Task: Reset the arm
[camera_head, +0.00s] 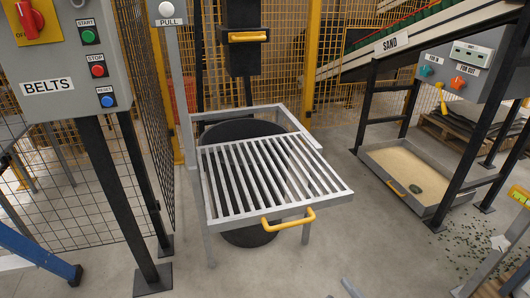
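No gripper of mine can be made out. A small grey piece (350,288) shows at the bottom edge, cut off, and I cannot tell what it is. A slatted metal grate (272,171) with a yellow handle (289,220) lies roughly level on a metal frame, over a round black bin (245,233). Behind it a black unit (243,60) with a yellow bar handle (248,37) hangs on a dark column. A grey post (175,70) with a PULL sign (171,22) stands at the frame's left.
The BELTS control box (60,60) stands on black legs at left. A sand tray (410,172) lies at right, under the SAND conveyor (400,37) and a grey control box (462,66). Dark crumbs (468,243) litter the floor. A blue-sided object (38,252) edges in at lower left.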

